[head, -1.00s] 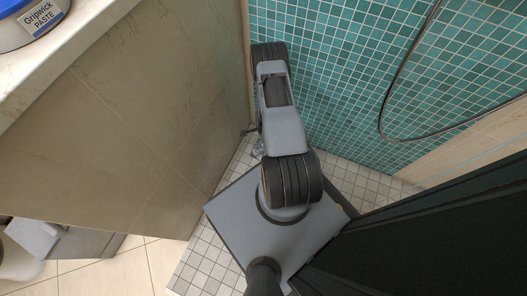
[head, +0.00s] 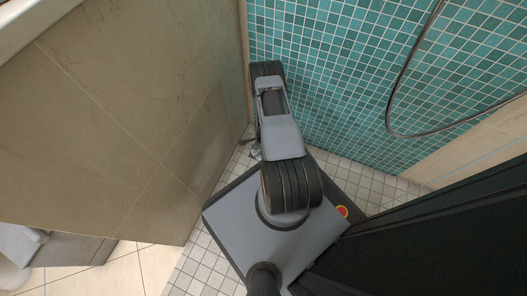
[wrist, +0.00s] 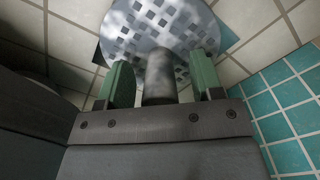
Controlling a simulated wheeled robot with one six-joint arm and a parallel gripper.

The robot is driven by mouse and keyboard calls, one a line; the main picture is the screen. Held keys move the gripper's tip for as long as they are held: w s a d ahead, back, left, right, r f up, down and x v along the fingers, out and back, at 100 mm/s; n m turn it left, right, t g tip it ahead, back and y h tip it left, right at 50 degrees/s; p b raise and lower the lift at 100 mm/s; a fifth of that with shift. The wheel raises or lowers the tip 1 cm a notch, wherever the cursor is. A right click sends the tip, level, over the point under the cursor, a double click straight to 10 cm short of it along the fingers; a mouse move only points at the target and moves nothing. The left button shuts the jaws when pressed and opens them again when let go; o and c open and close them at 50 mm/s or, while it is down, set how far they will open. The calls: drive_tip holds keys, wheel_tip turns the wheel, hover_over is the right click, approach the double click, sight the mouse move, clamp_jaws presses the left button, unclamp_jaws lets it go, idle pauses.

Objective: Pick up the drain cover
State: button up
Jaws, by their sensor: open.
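The drain cover (wrist: 150,22) is a round, light grey disc with rows of square holes, at the top of the wrist view against the tiles. A small silvery piece of it (head: 256,153) seems to show beside my arm in the head view; the arm hides the rest. My gripper (wrist: 160,75) has two green fingers, set apart and pointing at the cover. A grey upright cylinder stands between the fingers and meets the disc's face; I cannot tell whether it is a knob of the cover. The fingertips overlap the cover's lower part in the picture; contact is unclear.
A beige tiled partition (head: 120,120) stands close on the left and a teal mosaic wall (head: 340,75) behind. A shower hose (head: 389,105) hangs at the right. Small light floor tiles (head: 360,180) show around my base. A black panel fills the lower right.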

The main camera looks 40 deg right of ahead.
drive_tip(key=c, duration=1)
drive_tip(key=shift+r, duration=0.15)
